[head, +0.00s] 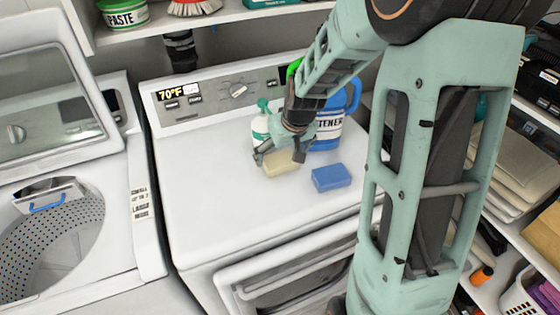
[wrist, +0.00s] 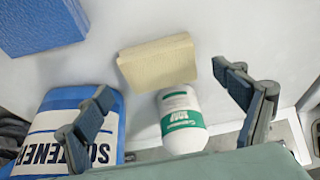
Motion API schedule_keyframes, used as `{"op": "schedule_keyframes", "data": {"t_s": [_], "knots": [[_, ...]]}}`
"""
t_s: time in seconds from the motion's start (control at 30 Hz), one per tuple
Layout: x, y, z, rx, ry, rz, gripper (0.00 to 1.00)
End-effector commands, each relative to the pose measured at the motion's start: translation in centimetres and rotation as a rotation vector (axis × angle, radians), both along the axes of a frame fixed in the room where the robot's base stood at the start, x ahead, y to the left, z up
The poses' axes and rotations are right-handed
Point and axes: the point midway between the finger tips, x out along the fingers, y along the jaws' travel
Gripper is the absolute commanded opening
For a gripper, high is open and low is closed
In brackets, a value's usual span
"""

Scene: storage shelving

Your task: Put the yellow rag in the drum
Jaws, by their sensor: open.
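The yellow rag (head: 283,166), a pale yellow folded block, lies on the white top of the right-hand machine. It also shows in the wrist view (wrist: 158,62), upper middle. My gripper (head: 279,156) is open just above and behind the rag, its fingers spread; nothing is held. In the wrist view my gripper (wrist: 163,80) has one finger on either side of the rag's width, and contact is not visible. The drum (head: 58,245) is the perforated tub of the left-hand washer, with its lid (head: 45,90) raised. Only part of its inside shows.
A blue folded block (head: 331,177) lies right of the rag. A blue softener jug (head: 328,130) and a white soap bottle (head: 260,127) stand behind, close to my gripper. A control panel (head: 215,92) rises at the back. The machine top's left half is clear.

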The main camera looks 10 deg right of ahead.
Motion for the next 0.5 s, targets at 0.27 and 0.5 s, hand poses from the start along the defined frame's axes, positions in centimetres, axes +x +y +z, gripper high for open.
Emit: {"op": "schedule_keyframes", "data": {"t_s": [0.27,0.5], "knots": [[0.9,0.3,-2.3,0.0,0.002,0.0,0.89],[1.0,0.2,-2.4,-0.001,0.0,0.0,0.89]]}}
